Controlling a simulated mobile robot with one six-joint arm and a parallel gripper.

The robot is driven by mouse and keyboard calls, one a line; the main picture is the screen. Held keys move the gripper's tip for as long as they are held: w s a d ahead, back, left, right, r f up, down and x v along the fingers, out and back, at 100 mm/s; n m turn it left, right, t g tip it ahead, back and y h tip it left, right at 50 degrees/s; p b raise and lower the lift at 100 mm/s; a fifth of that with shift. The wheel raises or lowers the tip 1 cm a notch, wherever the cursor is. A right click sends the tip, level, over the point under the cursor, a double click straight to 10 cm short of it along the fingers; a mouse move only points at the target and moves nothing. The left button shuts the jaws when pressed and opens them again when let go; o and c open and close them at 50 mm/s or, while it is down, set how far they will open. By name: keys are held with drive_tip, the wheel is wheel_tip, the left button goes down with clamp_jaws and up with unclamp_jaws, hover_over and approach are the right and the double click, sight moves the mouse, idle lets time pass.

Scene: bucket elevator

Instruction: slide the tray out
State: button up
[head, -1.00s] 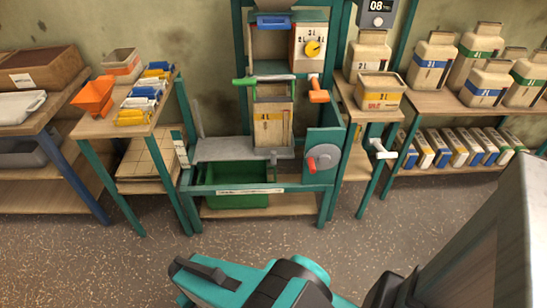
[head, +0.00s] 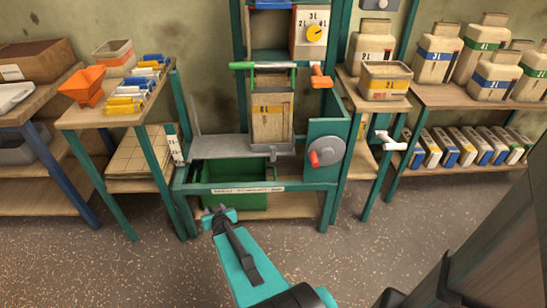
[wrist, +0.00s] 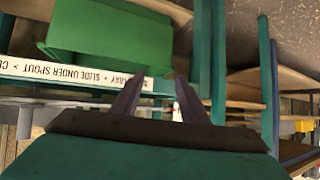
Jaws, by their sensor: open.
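The green tray (head: 236,184) sits low inside the teal bucket elevator frame, behind the front rail with a white printed label (head: 248,189). My gripper (head: 219,211) is in front of and below that rail, near the left part of the tray. In the wrist view the tray (wrist: 105,35) fills the upper left, with the label (wrist: 80,66) beside it.
Above the tray are a grey plate (head: 220,147), a bucket (head: 271,118) and a crank wheel (head: 327,153) with a red handle. Teal legs (head: 179,207) flank the opening. The floor in front (head: 160,265) is clear.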

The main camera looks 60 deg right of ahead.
drive_tip(key=s+d+r+m+h+b, duration=0.1)
drive_tip(key=s+d+r+m+h, duration=0.15)
drive_tip(key=d, duration=0.35)
drive_tip(key=s+d+r+m+h+b, duration=0.1)
drive_tip(key=s+d+r+h+b, duration=0.15)
drive_tip(key=d, duration=0.45)
drive_tip(key=m+g+h+b, duration=0.2)
drive_tip(key=h, duration=0.3)
approach(273, 154)
drive_tip(key=a, duration=0.2)
drive_tip(key=shift+s+r+p, duration=0.15)
drive_tip(key=shift+s+p, duration=0.15)
drive_tip(key=shift+s, duration=0.05)
drive_tip(key=shift+w+d+b, duration=0.1)
drive_tip(key=shift+d+b, duration=0.05)
drive_tip(key=shift+b, duration=0.3)
drive_tip(key=shift+b+x, duration=2.8)
drive_tip(key=shift+x, duration=3.85)
drive_tip(key=shift+c, duration=0.4)
